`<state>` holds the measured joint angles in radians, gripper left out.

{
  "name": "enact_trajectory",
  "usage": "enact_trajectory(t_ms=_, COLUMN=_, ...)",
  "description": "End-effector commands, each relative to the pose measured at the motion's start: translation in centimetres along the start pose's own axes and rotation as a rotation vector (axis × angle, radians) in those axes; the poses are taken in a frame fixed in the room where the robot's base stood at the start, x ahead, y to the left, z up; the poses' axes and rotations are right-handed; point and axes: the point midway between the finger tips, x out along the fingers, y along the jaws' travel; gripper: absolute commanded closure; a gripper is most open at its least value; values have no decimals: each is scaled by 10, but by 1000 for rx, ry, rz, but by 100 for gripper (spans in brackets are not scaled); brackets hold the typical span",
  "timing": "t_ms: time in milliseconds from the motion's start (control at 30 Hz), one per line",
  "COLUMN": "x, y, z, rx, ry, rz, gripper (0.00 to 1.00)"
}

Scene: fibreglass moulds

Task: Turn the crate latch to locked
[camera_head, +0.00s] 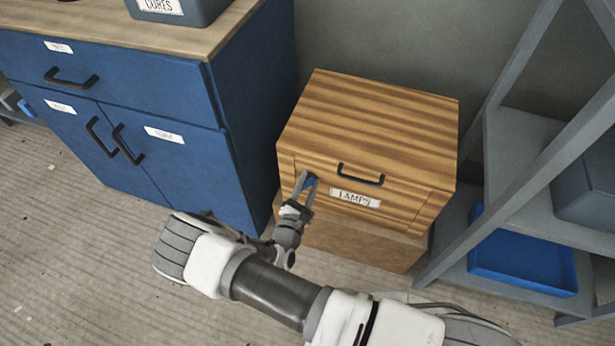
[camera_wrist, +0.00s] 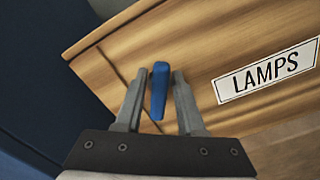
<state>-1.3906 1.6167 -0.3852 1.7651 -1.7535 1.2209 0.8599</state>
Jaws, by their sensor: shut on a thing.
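The crate (camera_head: 365,115) is a striped wooden box with a label reading LAMPS (camera_head: 355,198) and a black handle (camera_head: 361,175) on its front. The blue latch (camera_wrist: 159,90) is a small bar at the left of the crate's front face. In the wrist view it stands nearly upright, tilted slightly. My gripper (camera_wrist: 157,84) is shut on the latch, with one finger on each side of it. In the head view my gripper (camera_head: 304,188) reaches the front left of the crate and hides part of the latch. The latch's pivot and any lock marks cannot be made out.
A blue cabinet (camera_head: 250,110) with black handles stands close on the left, with a grey bin (camera_head: 185,10) on top. A grey shelf rack (camera_head: 520,150) with a blue tray (camera_head: 520,262) stands on the right. The crate rests on a low wooden base (camera_head: 350,242). Floor is clear at lower left.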

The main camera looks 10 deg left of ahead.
Motion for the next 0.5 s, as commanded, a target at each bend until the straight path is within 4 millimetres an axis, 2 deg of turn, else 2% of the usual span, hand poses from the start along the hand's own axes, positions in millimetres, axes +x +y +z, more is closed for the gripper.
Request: enact_trajectory(t_ms=500, x=-1, y=-5, z=0, rx=490, ry=2, rz=-2, gripper=100)
